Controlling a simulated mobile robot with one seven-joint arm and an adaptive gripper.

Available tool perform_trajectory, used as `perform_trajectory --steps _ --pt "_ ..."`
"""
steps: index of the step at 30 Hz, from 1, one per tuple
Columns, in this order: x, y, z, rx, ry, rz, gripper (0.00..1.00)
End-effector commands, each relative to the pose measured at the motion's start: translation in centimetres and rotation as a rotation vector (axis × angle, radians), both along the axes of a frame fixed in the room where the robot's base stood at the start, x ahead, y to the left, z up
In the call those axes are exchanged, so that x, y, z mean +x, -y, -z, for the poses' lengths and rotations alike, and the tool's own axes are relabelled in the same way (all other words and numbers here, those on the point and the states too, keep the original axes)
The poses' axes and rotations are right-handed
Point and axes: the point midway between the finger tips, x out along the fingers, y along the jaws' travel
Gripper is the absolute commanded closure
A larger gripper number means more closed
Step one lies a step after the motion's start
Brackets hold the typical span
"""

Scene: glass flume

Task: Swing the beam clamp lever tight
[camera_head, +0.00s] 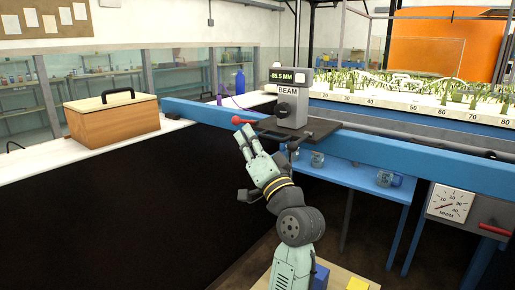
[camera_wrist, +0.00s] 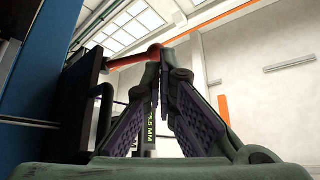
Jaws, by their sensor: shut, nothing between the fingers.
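The red beam clamp lever (camera_head: 245,121) sticks out to the left from the dark base plate of the grey BEAM unit (camera_head: 292,106), and its round knob is at the left end. My gripper (camera_head: 246,133) is just below the lever, its fingers pointing up at it. In the wrist view the fingers of my gripper (camera_wrist: 164,68) are shut and empty, with the tips at the knob end of the red lever (camera_wrist: 128,60). The fingertips partly cover the knob; I cannot tell whether they touch it. The unit's display reads -85.5 MM.
The blue beam (camera_head: 390,155) runs behind and right of my arm. A wooden box (camera_head: 112,115) with a black handle stands on the white ledge at left. A blue table (camera_head: 358,180) with glass jars is below the beam. A dial box (camera_head: 452,205) sits at right.

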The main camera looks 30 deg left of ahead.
Motion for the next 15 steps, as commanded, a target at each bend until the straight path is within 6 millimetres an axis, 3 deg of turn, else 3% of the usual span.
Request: perform_trajectory --steps 6,15 --pt "0.9 -1.7 -1.1 0.000 0.001 -0.001 1.00" --pt "1.0 -1.9 -1.1 0.000 0.001 0.000 1.00"
